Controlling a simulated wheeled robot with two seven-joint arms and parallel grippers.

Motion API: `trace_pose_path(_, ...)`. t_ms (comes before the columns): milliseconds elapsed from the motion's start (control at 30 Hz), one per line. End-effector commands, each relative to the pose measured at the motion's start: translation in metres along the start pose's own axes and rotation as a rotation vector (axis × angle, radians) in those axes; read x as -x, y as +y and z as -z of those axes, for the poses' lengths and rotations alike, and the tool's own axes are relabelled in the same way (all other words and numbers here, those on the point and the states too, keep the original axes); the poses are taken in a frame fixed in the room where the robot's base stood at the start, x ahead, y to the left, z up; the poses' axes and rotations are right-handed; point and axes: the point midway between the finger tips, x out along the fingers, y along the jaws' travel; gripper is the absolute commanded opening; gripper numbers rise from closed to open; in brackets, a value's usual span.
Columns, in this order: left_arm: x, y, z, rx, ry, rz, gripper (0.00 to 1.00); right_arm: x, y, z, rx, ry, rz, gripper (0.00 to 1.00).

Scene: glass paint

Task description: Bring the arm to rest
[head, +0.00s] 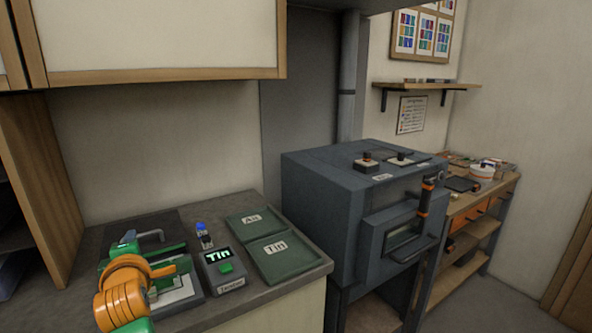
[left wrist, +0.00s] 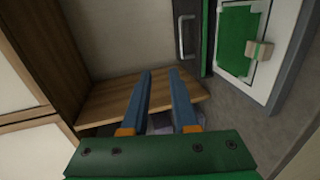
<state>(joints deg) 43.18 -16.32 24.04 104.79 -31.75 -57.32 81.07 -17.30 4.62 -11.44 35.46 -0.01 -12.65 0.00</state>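My left arm, orange and green (head: 122,290), reaches in from the bottom left of the head view, over the left part of the worktop. Its fingertips cannot be made out there. In the left wrist view my left gripper (left wrist: 161,75) has two blue fingers with a gap between them and nothing held. Beyond the fingertips is a brown wooden board (left wrist: 115,97). My right gripper is in neither view.
A dark device with a handle (head: 152,237) and a pale plate (head: 178,290) lies beside my arm. A tester (head: 228,284) reading "Tin", a blue-capped bottle (head: 204,236) and two green trays (head: 284,262) stand right of it. A grey kiln (head: 325,185) stands beyond the worktop.

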Motion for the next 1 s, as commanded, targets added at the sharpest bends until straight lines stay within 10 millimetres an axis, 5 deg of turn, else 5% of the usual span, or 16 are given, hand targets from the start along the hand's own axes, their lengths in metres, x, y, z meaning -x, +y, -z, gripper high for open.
trace_pose_path(367,0.015,-0.078,0.002,-0.397,-0.066,0.129,0.27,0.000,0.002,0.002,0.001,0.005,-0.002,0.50)
trace_pose_path(567,0.045,-0.153,0.000,-0.784,-0.206,0.243,0.27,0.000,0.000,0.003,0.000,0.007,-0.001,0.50)
trace_pose_path(767,0.100,-0.236,-0.003,-1.214,-0.467,0.345,0.27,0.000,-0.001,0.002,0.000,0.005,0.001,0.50)
trace_pose_path(1000,0.191,-0.319,0.001,-1.632,-0.885,0.395,0.27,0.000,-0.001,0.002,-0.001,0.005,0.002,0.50)
